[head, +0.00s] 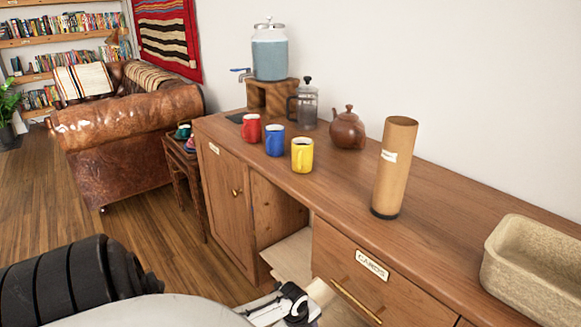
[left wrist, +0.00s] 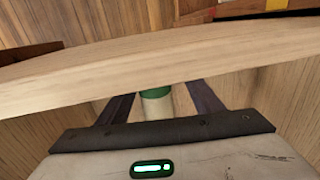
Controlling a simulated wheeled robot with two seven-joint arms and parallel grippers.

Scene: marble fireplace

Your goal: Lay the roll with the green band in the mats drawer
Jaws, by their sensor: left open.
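The roll with the green band shows in the left wrist view (left wrist: 155,100) as a pale cylinder with a green end, between the fingers of my left gripper (left wrist: 160,103). The fingers stand apart on either side of it, with a gap visible. A pale wooden edge (left wrist: 90,82) hides the fingertips and the roll's far part. In the head view my left gripper (head: 296,304) is low at the cabinet front, beside a pale cylinder end (head: 320,292), probably the roll. No mats label is readable; a pale wooden panel (head: 290,255) lies in the cabinet's opening. My right gripper is not in view.
A drawer labelled CARDS (head: 372,265) is right of the opening. On the countertop stand red (head: 251,130), blue (head: 275,140) and yellow (head: 302,155) mugs, a teapot (head: 347,130), a tall tube (head: 394,168) and a stone-coloured bin (head: 535,265). Floor (head: 150,220) is clear at left.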

